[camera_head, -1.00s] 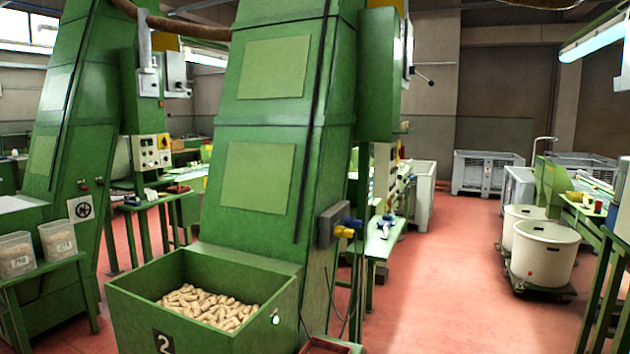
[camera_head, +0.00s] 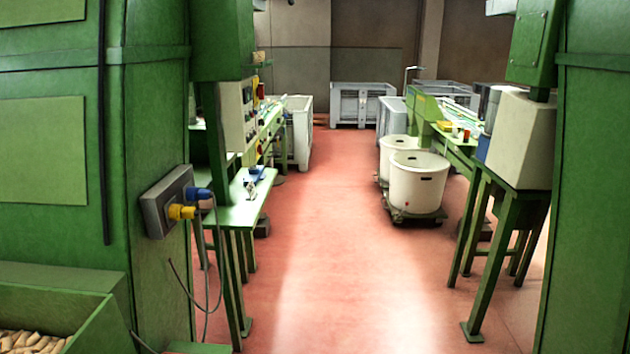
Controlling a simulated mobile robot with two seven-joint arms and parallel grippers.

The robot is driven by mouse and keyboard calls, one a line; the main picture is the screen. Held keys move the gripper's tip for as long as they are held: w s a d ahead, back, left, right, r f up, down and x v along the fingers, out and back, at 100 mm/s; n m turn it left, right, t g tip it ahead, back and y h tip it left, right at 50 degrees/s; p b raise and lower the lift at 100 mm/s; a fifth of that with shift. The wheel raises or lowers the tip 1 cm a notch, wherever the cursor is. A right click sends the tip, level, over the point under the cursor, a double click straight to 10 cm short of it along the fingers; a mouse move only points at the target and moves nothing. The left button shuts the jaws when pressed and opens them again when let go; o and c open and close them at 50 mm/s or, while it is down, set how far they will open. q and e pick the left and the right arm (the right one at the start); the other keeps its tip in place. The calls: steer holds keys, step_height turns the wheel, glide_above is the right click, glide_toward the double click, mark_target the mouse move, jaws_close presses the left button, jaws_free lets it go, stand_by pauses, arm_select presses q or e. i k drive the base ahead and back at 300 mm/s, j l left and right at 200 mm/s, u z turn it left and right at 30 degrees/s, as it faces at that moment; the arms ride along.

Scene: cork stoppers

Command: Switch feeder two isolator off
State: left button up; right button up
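The tall green feeder (camera_head: 50,160) fills the left side of the head view. Its green hopper (camera_head: 95,320) with cork stoppers (camera_head: 30,342) is cut off at the lower left, and no number plate shows. A grey socket box (camera_head: 165,205) is on the feeder's right side, with a blue plug (camera_head: 199,194) and a yellow plug (camera_head: 181,212). A green cabinet (camera_head: 222,40) sits high beside the feeder, its top cut off. I cannot make out an isolator switch for certain. Neither gripper is in view.
A red floor aisle (camera_head: 325,250) runs clear ahead. A green bench (camera_head: 245,205) with a control box stands left of it. White tubs (camera_head: 418,185) on a dolly and a green stand (camera_head: 500,205) are on the right. Grey crates (camera_head: 360,105) stand at the back.

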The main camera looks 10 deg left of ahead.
mark_target(260, 92)
steer(key=i+j, duration=0.1)
steer(key=i, duration=4.9)
steer(key=i+z, duration=0.15)
steer(key=z, duration=0.3)
steer(key=i+z, duration=0.15)
steer(key=z, duration=0.35)
steer(key=i+j+z, duration=0.1)
steer(key=z, duration=7.55)
steer(key=k+l, duration=0.05)
steer(key=l, duration=0.05)
